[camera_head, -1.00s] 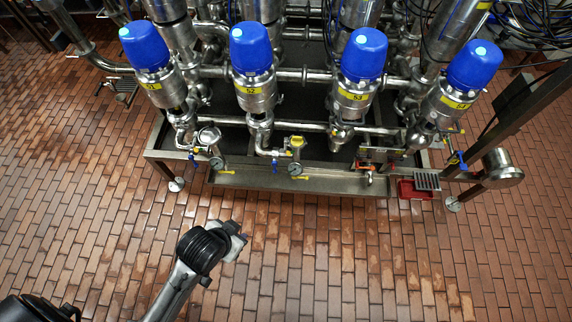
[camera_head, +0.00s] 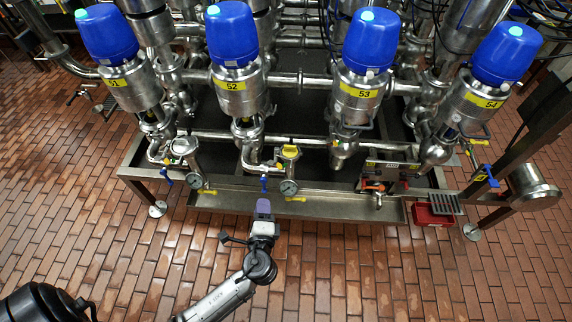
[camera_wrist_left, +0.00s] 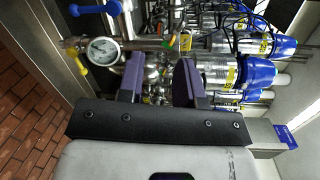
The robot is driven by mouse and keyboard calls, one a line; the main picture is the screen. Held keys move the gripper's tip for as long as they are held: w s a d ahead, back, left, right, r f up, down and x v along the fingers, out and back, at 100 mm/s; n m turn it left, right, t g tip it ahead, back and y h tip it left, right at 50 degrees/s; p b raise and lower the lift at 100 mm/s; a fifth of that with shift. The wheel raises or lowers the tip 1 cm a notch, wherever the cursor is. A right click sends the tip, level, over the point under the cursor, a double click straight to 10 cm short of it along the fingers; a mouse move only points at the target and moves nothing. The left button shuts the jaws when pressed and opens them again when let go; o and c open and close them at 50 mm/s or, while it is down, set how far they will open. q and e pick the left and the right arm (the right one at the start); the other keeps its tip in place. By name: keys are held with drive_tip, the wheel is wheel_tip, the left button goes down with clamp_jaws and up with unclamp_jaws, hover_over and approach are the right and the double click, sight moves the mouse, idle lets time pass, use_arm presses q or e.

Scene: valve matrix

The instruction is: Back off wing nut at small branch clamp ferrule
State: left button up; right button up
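My left gripper (camera_head: 264,208) is in front of the skid's lower front edge, below the small branch under valve 52. In the left wrist view its two purple fingers (camera_wrist_left: 158,82) stand apart with nothing held between them. The small branch carries a pressure gauge (camera_head: 288,187), a blue handle (camera_head: 264,184) and a yellow-topped fitting (camera_head: 290,151). In the left wrist view the gauge (camera_wrist_left: 103,50) is left of the fingers and the yellow-topped fitting (camera_wrist_left: 185,42) is beyond them. I cannot make out the wing nut or the clamp ferrule clearly. My right gripper is not in view.
Four blue-topped valves stand in a row, among them valve 52 (camera_head: 232,80) and valve 53 (camera_head: 362,85). A second gauge (camera_head: 194,180) is to the left. A red-handled valve (camera_head: 373,185) and red bin (camera_head: 433,215) are right. The brick floor (camera_head: 400,290) in front is clear.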

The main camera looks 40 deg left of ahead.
sight(274, 166)
use_arm(q)
drive_tip(key=w+a+m, duration=0.1)
drive_tip(key=w+a, duration=0.1)
drive_tip(key=w, duration=0.2)
drive_tip(key=w+a+r+m+t+b, duration=0.1)
drive_tip(key=w+a+m, duration=0.1)
drive_tip(key=w, duration=0.2)
drive_tip(key=w+a+m, duration=0.1)
drive_tip(key=w, duration=0.3)
drive_tip(key=shift+w+a+r+m+t+h, duration=0.25)
drive_tip(key=shift+w+a+m+t+h, duration=0.05)
drive_tip(key=shift+w+a+t+h, duration=0.1)
drive_tip(key=shift+c, duration=0.9)
clamp_jaws()
